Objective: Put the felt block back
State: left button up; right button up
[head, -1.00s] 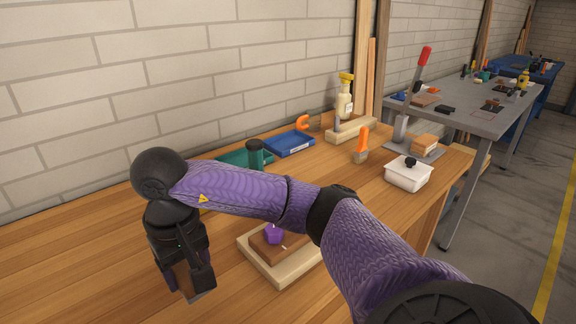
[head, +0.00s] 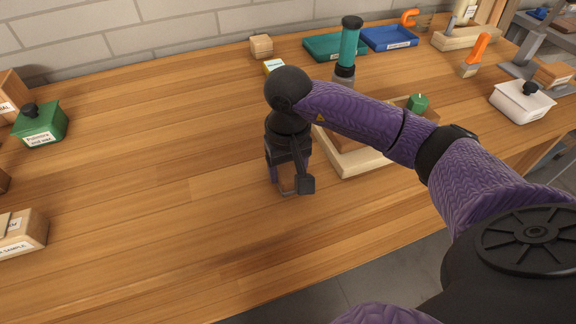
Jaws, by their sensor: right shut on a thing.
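My right gripper (head: 291,186) is low over the middle of the bench, in front of a pale wooden base (head: 352,168). It is shut on a small brown block, mostly hidden by the jaws, which I take to be the felt block. I cannot tell whether the block touches the bench. On the base lies a brown board, partly hidden by my forearm, with a green piece (head: 418,103) on it. My left gripper is not in view.
Left: a green lidded box (head: 41,124) and a labelled wooden block (head: 22,234). Back: a small wooden block (head: 261,46), teal bottle (head: 348,50), teal tray (head: 322,46) and blue tray (head: 390,38). Right: a white lidded box (head: 522,103). The left-middle bench is clear.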

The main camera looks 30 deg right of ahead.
aim_at(288, 166)
jog(key=o, duration=1.1)
jog(key=shift+f, duration=0.1)
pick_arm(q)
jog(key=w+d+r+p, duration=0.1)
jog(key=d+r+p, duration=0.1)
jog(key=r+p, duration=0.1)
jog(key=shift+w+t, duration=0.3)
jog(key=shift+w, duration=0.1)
pick_arm(e)
notch_tip(288, 166, up, 12)
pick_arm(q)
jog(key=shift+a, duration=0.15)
